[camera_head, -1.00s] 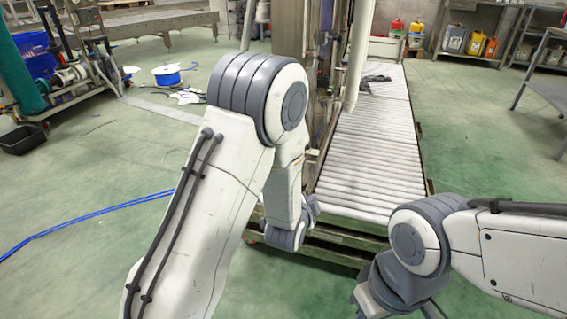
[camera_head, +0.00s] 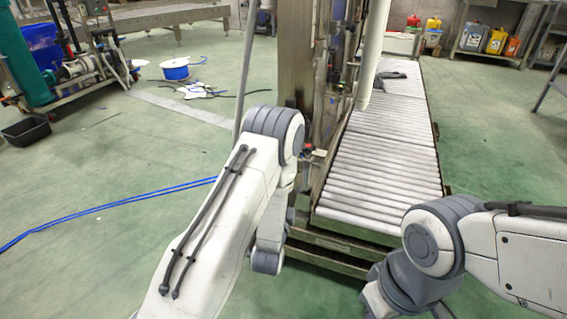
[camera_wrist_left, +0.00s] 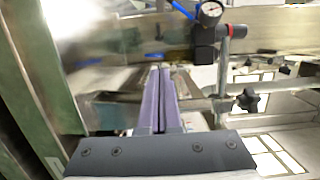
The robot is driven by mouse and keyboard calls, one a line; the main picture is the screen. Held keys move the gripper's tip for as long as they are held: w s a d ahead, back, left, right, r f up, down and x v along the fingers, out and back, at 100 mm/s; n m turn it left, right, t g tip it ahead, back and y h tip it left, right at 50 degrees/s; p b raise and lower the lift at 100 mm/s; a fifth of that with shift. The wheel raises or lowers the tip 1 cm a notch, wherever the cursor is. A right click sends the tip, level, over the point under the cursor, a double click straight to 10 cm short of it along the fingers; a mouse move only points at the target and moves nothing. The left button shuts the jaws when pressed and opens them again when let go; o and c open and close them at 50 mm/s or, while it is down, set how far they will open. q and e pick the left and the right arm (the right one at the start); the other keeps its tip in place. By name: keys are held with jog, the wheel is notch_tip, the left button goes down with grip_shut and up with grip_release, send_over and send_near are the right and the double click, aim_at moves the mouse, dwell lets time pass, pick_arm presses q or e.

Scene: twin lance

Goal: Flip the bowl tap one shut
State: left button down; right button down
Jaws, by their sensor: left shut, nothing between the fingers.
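In the left wrist view my left gripper (camera_wrist_left: 160,72) is shut and empty, its two purple fingers together and pointing at a metal machine.
A pressure gauge (camera_wrist_left: 210,13) on a black fitting and a black star knob (camera_wrist_left: 246,98) stand right of the fingers. A steel column (camera_head: 296,60) and a roller conveyor (camera_head: 385,150) are ahead. Blue hose (camera_head: 110,205) crosses open floor at the left.

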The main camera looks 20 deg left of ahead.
pick_arm(q)
jog(key=w+a+b, duration=0.4)
jog(key=w+b, duration=0.1)
jog(key=w, duration=0.6)
jog(key=shift+w+a+b, duration=0.3)
jog(key=shift+w+b, duration=0.05)
jog(key=shift+b, duration=0.05)
